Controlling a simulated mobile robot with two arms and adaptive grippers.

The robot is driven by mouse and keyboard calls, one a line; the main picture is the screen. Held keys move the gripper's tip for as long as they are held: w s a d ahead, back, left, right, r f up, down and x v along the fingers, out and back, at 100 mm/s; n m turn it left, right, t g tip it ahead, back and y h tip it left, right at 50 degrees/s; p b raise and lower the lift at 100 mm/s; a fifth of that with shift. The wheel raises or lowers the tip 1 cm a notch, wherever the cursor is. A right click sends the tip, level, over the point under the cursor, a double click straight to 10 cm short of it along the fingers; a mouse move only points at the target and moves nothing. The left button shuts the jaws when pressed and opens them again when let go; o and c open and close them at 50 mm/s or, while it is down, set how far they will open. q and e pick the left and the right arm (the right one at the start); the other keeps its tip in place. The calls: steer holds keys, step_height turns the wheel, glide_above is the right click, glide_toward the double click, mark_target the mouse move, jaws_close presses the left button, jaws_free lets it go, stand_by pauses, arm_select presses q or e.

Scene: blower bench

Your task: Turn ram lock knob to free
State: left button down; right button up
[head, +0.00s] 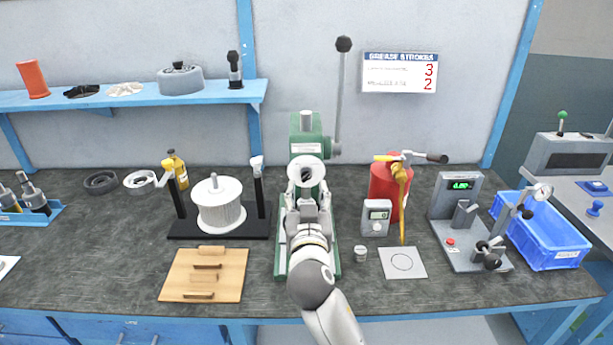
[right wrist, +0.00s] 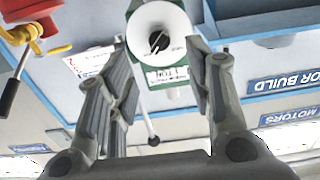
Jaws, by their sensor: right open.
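The green arbor press (head: 302,128) stands at the middle of the bench, with a long lever (head: 340,95) on its right side. Whether this is the ram lock knob's free or locked position I cannot read. My right gripper (head: 307,188) is open before the funnel; in the wrist view its fingers (right wrist: 158,62) stand either side, apart from the knob. My left gripper is not seen.
A red grease pot (head: 383,185) with a handle and a grey meter (head: 376,217) stand close right of the press. A spool stand (head: 218,236) and wooden board (head: 228,260) are to the left. A blue bin (head: 545,255) is at far right.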

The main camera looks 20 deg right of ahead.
mark_target(306, 178)
steer(key=p+x, duration=0.1)
steer(key=x, duration=0.6)
steer(key=shift+w+f, duration=0.15)
steer(key=shift+w, duration=0.05)
steer(key=c, duration=1)
steer(key=shift+c, duration=0.2)
